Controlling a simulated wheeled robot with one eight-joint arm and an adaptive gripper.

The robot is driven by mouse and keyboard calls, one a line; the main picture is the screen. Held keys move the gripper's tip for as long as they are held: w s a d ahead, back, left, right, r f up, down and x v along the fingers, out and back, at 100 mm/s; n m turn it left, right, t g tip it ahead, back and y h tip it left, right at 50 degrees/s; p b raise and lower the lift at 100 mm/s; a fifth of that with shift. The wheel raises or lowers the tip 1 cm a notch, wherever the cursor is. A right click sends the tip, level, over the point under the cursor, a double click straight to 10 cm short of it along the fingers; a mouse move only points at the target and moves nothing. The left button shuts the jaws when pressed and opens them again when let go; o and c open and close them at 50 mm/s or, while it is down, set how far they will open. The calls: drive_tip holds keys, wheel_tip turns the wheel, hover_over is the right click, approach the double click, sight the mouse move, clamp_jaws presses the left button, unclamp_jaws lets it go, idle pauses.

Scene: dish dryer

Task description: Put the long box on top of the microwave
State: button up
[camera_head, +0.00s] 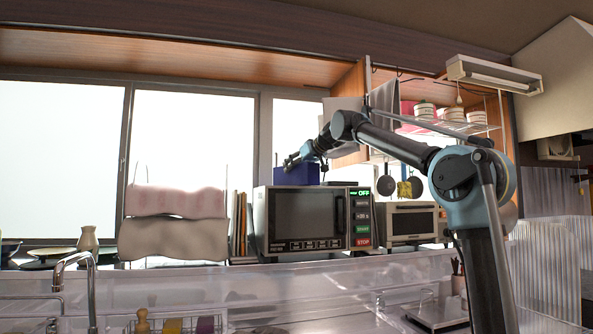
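The microwave (312,220) stands in the middle of the view, with a dark door and a lit display reading OFF. A blue box (309,175), likely the long box, shows directly above its top edge. I cannot tell whether the box rests on the microwave or is held just above or behind it; its lower edge meets the microwave's top line. My gripper (291,163) is at the upper left of the box, with my arm reaching in from the right. The fingers are small and dark, and whether they grip the box is unclear.
A toaster oven (409,223) stands right of the microwave. Pans hang above it beneath a wire shelf (440,128) with pots. An open cabinet door (351,105) is near my arm. Cutting boards (239,225) stand to the left. A faucet (88,270) and sink are in front.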

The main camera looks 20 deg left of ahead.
drive_tip(key=shift+o, duration=1.4)
drive_tip(key=v, duration=1.2)
drive_tip(key=shift+w, duration=0.1)
